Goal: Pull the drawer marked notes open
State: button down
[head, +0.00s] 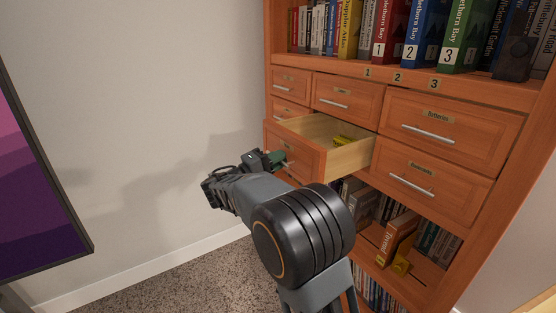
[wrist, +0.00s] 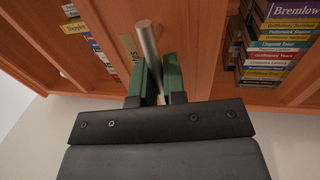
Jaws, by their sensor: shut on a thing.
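The open drawer (head: 299,150) in the middle of the lower row juts well out of the orange wooden cabinet. In the wrist view the gripper (wrist: 157,80) has one finger on each side of the bar.
Closed drawers surround it, including the Batteries drawer (head: 431,124) and one below it (head: 416,184). Numbered books (head: 427,37) stand on the shelf above, with more books (head: 399,234) below. A dark-framed picture (head: 35,190) is at left. Carpet (head: 185,275) is clear before the cabinet.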

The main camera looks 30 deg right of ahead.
jog(key=c, duration=1.2)
grip_release()
jog(key=p+v, duration=0.3)
jog(key=v, duration=1.1)
jog(key=shift+d+f, duration=0.1)
